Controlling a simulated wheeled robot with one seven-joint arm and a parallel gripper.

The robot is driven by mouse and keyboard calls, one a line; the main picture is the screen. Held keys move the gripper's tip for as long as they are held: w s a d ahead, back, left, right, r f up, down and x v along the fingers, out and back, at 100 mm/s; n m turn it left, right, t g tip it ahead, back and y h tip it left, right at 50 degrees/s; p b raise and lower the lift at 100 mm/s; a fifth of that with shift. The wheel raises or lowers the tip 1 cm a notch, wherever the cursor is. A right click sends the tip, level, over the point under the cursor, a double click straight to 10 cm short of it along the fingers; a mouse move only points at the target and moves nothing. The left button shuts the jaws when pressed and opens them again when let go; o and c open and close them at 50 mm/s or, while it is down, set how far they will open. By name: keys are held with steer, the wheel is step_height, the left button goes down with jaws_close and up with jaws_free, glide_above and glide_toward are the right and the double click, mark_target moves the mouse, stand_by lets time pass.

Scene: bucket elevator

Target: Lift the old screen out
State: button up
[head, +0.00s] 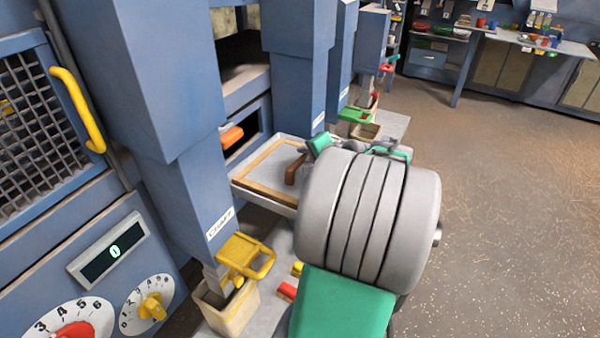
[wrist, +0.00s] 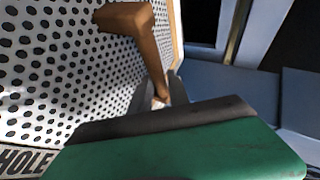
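A screen (head: 262,172) with a light mesh and a wooden frame lies in a pale drawer-like tray (head: 262,193) that sticks out from the blue machine. A brown handle (head: 293,171) stands at its right side. In the wrist view a white screen surface with round dark holes (wrist: 60,60) fills the left, and the brown handle (wrist: 150,50) is close in front. My gripper has a green finger (head: 320,143) beside the handle; a green finger with a dark pad (wrist: 180,145) fills the bottom of the wrist view. My arm hides most of it, and contact with the handle is unclear.
Blue chutes (head: 205,195) stand left of and behind the tray. A yellow-handled gate (head: 245,255) sits above a beige bin (head: 232,308) in front. A green gate (head: 356,114) is further back. The floor (head: 500,210) to the right is open.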

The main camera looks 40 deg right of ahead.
steer(key=shift+w+f, duration=0.15)
steer(key=shift+w, duration=0.05)
jaws_close()
stand_by(1.2)
